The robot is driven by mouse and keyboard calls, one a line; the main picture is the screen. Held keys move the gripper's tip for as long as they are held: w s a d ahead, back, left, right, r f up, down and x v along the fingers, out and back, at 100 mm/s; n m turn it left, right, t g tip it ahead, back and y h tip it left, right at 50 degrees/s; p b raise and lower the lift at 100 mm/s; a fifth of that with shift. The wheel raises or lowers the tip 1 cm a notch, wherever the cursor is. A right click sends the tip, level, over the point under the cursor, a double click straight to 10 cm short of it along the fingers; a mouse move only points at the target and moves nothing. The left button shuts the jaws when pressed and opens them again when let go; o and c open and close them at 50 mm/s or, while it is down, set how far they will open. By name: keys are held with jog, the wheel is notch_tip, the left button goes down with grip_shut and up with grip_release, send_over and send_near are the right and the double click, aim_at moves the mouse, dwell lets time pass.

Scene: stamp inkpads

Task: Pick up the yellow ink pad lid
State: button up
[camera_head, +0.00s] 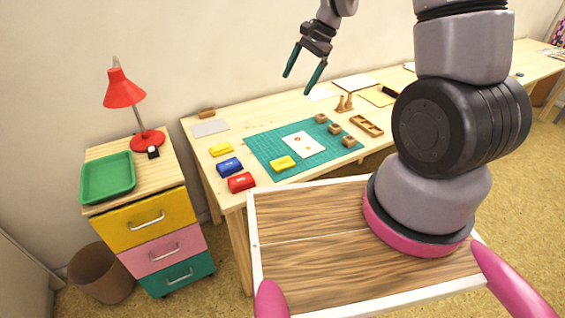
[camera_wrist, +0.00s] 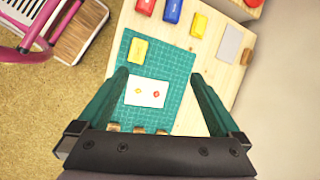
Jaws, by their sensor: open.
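A yellow block-like piece (camera_head: 283,163) lies on the green cutting mat (camera_head: 262,141), near its front left edge; the wrist view shows it too (camera_wrist: 138,50). A second yellow piece (camera_head: 220,149) lies off the mat on the bare table, and also shows in the wrist view (camera_wrist: 198,25). I cannot tell for sure which is the lid and which the pad. A blue ink pad (camera_head: 229,166) and a red ink pad (camera_head: 241,182) lie in a row with the second piece. My gripper (camera_head: 302,82) is open and empty, high above the table, apart from everything.
A white card (camera_head: 303,144) with small marks lies on the mat. Several wooden stamps (camera_head: 334,129) stand along the mat's right side. A small wooden tray (camera_head: 367,125) and a stamp rack (camera_head: 344,103) stand further right. A drawer unit with a red lamp (camera_head: 124,90) stands left.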

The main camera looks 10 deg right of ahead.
notch_tip(320, 180, down, 18)
jog(key=m+g, duration=0.2)
jog(key=m, duration=0.1)
send_near(283, 162)
jog(key=shift+s+a+f+h, duration=0.1)
jog(key=shift+a+f+h, duration=0.15)
jog(key=shift+f, duration=0.2)
jog(key=shift+a+f+h, duration=0.15)
jog(key=shift+a+f, duration=0.05)
jog(key=shift+f, duration=0.3)
jog(key=shift+a+x, duration=0.1)
jog(key=shift+x, duration=1.4)
jog(key=shift+a+x, duration=0.15)
jog(key=shift+x, duration=1.3)
jog(key=shift+s+r, duration=0.1)
jog(key=shift+r, duration=0.05)
jog(key=c, duration=1.4)
jog(key=shift+r, duration=0.1)
